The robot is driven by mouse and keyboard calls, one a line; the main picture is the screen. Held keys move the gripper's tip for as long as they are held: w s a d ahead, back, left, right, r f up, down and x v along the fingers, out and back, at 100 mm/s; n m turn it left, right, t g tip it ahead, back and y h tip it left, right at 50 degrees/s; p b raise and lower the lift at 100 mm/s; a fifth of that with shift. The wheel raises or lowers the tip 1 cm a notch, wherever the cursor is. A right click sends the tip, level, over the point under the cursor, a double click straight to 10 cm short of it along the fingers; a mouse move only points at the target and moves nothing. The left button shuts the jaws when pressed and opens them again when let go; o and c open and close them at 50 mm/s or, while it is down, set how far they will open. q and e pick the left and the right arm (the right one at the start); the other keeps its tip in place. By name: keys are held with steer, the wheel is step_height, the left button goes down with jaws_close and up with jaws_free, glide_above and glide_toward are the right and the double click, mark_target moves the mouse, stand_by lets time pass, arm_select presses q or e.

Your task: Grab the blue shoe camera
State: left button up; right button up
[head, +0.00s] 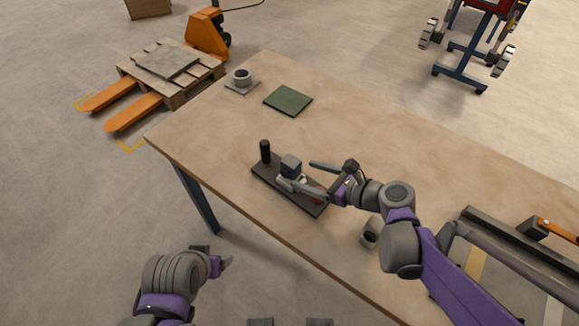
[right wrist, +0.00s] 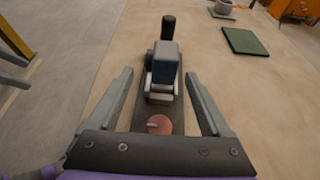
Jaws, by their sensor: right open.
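The blue shoe camera, a small blue-grey block (head: 291,165) on a pale foot, sits on a long dark plate (head: 268,177) on the table. It also shows in the right wrist view (right wrist: 166,66). My right gripper (head: 298,174) is open, with one finger on each side of the plate's line. In the right wrist view its fingers (right wrist: 160,80) point toward the block, with visible gaps on both sides; I cannot tell whether the tips reach it. My left gripper (head: 214,256) is empty off the table's front edge, with its fingers apart.
A black upright handle (head: 265,151) stands at the plate's far end. A red disc (right wrist: 159,124) lies on its near part. A green mat (head: 288,100) and a grey round part (head: 242,78) lie farther back. A small grey cylinder (head: 371,234) is near the front edge.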

mark_target(297, 171)
steer(key=x, duration=0.4)
steer(key=shift+w+a+f, duration=0.1)
steer(key=shift+w+a, duration=0.05)
steer(key=shift+a, duration=0.05)
steer(key=shift+w+x, duration=0.2)
steer(key=shift+x, duration=1.15)
steer(key=shift+w+x, duration=0.15)
steer(key=shift+x, duration=1.2)
steer(key=shift+d, duration=0.2)
jaws_close()
